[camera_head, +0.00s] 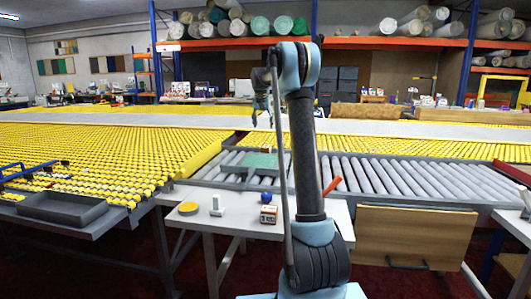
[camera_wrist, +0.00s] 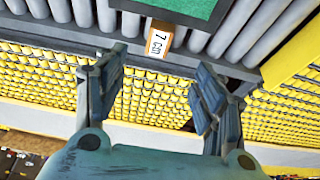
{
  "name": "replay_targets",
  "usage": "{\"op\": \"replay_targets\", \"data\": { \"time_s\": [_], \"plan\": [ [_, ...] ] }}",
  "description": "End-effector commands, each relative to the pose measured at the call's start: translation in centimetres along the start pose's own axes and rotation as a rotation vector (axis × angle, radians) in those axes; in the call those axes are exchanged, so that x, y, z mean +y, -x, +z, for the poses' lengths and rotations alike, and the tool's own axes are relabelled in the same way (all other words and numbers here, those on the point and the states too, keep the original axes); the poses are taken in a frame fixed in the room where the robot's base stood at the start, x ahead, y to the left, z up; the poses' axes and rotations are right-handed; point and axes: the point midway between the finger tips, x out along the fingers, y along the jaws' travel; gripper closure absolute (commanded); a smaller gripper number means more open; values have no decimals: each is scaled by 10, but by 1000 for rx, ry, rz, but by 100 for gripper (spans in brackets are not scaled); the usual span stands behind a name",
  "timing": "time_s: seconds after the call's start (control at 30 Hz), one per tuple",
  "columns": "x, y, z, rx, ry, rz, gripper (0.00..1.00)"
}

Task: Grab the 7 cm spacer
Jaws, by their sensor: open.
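The 7 cm spacer (camera_wrist: 158,43) is a small wooden-orange block with a white label reading "7 cm". In the wrist view it sits at the edge of the green panel (camera_wrist: 190,8), over the grey rollers. My gripper (camera_wrist: 160,70) is open and empty. Its two fingers stand apart to the left and right, and the spacer shows between and beyond their tips. In the head view my gripper (camera_head: 262,112) hangs above the roller conveyor and the green panel (camera_head: 261,162). I cannot make out the spacer clearly there.
Grey rollers (camera_head: 390,176) lie to the right, yellow rollers (camera_head: 90,150) to the left.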

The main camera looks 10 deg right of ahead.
Motion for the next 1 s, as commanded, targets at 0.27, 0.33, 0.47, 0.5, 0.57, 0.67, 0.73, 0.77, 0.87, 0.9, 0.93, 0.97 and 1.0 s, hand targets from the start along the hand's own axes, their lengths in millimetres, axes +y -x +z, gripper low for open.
{"op": "replay_targets", "data": {
  "time_s": [0.27, 0.33, 0.47, 0.5, 0.57, 0.67, 0.73, 0.77, 0.87, 0.9, 0.93, 0.97, 1.0],
  "plan": [
    [0, -24, -12, 5, -12, 3, 37],
    [0, -36, -12, 5, -12, 3, 37],
    [1, -59, -12, 5, -12, 3, 37],
    [1, -66, -12, 5, -12, 3, 37],
    [1, -77, -12, 5, -12, 2, 37],
    [1, -94, -12, 5, -11, 2, 37],
    [1, -106, -12, 4, -11, 2, 37],
    [1, -110, -12, 5, -11, 2, 37],
    [1, -121, -11, 4, -11, 2, 37],
    [1, -125, -11, 5, -11, 2, 37],
    [0, -126, -11, 4, -11, 2, 37],
    [0, -128, -11, 4, -11, 2, 37],
    [0, -130, -11, 4, -11, 2, 37]
  ]
}}
